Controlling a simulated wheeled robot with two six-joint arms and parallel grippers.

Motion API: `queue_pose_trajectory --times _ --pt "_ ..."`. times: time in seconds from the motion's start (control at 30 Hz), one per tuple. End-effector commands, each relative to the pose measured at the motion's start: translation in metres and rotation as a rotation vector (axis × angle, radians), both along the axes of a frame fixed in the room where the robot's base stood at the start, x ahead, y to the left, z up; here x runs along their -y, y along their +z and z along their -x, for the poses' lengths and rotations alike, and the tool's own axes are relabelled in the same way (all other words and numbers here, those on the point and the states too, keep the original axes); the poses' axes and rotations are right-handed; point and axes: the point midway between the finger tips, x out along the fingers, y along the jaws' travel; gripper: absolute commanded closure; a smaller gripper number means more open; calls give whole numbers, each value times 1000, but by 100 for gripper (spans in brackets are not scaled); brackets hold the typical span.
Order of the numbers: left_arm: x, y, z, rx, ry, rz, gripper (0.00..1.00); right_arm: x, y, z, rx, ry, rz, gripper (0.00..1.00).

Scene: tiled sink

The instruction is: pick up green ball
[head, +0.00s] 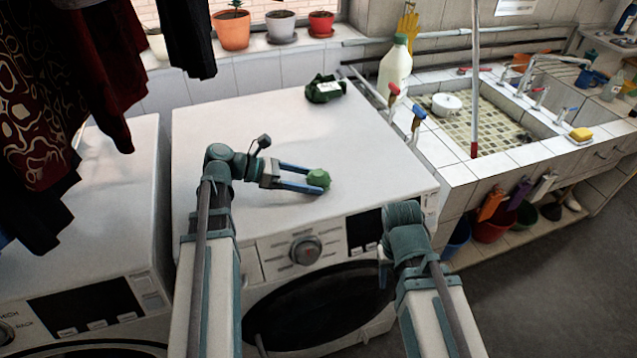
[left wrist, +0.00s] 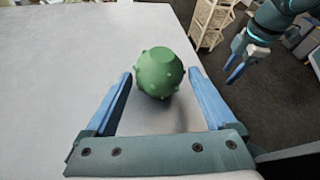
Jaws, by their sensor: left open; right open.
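The green ball (head: 318,179), round with small bumps, rests on top of the white washing machine (head: 230,130), near its front edge. My left gripper (head: 325,181) is open, low over the machine top, with its blue fingers on either side of the ball. In the left wrist view the ball (left wrist: 160,72) sits between and slightly beyond the fingertips (left wrist: 160,74), with a gap visible on both sides. My right gripper (left wrist: 232,62) is open and empty, off the machine's front in the left wrist view. In the head view its fingers are mostly hidden by my right arm.
A dark green bundle (head: 325,88) lies at the back of the machine top. A white bottle (head: 395,70) and red- and blue-handled taps (head: 417,118) stand along the right side. The tiled sink (head: 480,120) is further right. Clothes (head: 80,70) hang at left. The machine top around the ball is clear.

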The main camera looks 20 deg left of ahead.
Motion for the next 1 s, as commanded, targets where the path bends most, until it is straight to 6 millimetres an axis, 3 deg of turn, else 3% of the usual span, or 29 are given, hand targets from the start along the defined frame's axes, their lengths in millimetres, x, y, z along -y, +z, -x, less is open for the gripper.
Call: queue_pose_trajectory --times 0.2,0.43,0.83,1.0 --pt "26 -13 -11 0 -1 0 10 0 -13 0 0 0 0 50" --pt "28 -12 -12 0 0 0 10 0 -12 0 0 0 0 50" --pt "27 -12 -12 0 0 0 81 0 -12 0 0 0 0 50" --pt "27 -12 -12 0 0 0 82 0 -12 0 0 0 0 50"
